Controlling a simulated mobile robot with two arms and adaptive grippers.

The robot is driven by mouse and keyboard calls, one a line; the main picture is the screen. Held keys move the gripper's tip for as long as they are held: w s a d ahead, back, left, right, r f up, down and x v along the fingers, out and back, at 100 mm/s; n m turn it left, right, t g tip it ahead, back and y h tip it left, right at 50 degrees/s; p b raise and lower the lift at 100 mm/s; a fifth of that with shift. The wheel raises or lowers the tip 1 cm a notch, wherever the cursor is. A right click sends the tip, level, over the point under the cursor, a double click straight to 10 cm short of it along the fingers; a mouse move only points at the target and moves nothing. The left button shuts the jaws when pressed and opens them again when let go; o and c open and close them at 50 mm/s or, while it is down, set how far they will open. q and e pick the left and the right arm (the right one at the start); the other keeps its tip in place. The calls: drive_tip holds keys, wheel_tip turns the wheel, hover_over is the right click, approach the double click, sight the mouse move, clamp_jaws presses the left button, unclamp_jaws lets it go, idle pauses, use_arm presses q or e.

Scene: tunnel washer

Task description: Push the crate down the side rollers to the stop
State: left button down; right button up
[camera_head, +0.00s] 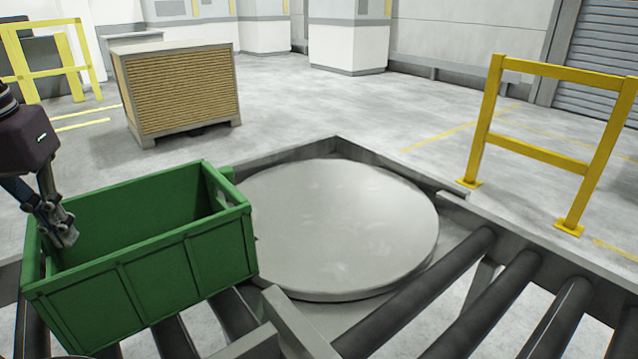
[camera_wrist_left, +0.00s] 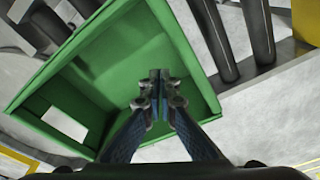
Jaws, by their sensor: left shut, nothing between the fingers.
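The green crate (camera_head: 140,275) stands upright and open-topped on dark rollers (camera_head: 235,314) at the lower left of the head view. It looks empty, with a hand slot in its end wall. Its right end is beside the grey round turntable plate (camera_head: 340,225). My left gripper (camera_head: 66,238) is shut and empty, pointing down at the crate's left end, its tips at or just inside the rim. The left wrist view shows the shut fingertips (camera_wrist_left: 160,76) over the green crate (camera_wrist_left: 110,62). Whether they touch a wall, I cannot tell. I cannot make out a stop. My right gripper is out of view.
More rollers (camera_head: 440,285) run at the right of the plate. A grey frame bar (camera_head: 285,322) lies between the roller sections. A yellow guard rail (camera_head: 545,150) stands at the right. A tan slatted box (camera_head: 180,90) stands on the floor behind the crate.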

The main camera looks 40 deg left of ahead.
use_arm(q)
wheel_tip(320, 180, up, 9)
drive_tip(key=w+p, duration=0.1)
drive_tip(key=p, duration=0.5)
drive_tip(key=shift+d, duration=0.2)
idle(0.5)
drive_tip(key=shift+w, duration=0.1)
